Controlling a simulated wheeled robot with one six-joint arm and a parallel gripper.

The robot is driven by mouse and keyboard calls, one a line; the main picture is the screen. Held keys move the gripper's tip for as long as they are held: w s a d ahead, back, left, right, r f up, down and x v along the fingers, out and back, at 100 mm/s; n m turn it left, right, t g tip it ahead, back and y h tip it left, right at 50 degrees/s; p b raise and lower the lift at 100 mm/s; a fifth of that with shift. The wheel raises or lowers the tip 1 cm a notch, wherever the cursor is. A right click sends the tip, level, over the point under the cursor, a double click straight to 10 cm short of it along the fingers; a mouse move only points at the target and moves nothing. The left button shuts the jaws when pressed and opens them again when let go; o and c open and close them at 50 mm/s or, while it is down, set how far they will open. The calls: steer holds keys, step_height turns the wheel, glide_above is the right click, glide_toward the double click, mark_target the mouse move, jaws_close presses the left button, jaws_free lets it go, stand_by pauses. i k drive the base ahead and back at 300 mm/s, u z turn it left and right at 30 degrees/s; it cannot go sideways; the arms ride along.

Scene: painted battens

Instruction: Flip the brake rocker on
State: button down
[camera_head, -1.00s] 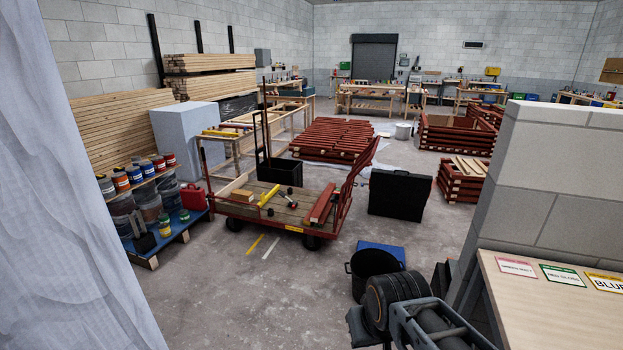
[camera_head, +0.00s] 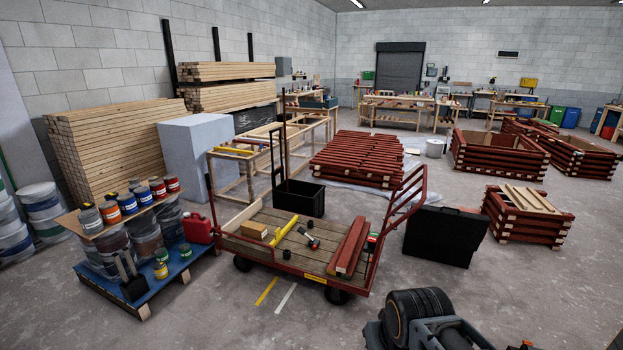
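A red-framed platform cart (camera_head: 262,262) with a plank deck stands in the middle on dark wheels. Its red tubular push handle (camera_head: 408,195) rises at the right end. No rocker is clearly seen. Part of my arm shows at the bottom right, in front of the cart; my gripper's fingers are not in view.
The cart carries red battens (camera_head: 347,246), a yellow level (camera_head: 284,231) and a wooden block (camera_head: 253,229). A black case (camera_head: 445,236) stands right of it. A blue pallet (camera_head: 172,273) with paint cans is at left.

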mark_target(373, 236)
steer(key=i, duration=2.9)
steer(key=z, duration=0.95)
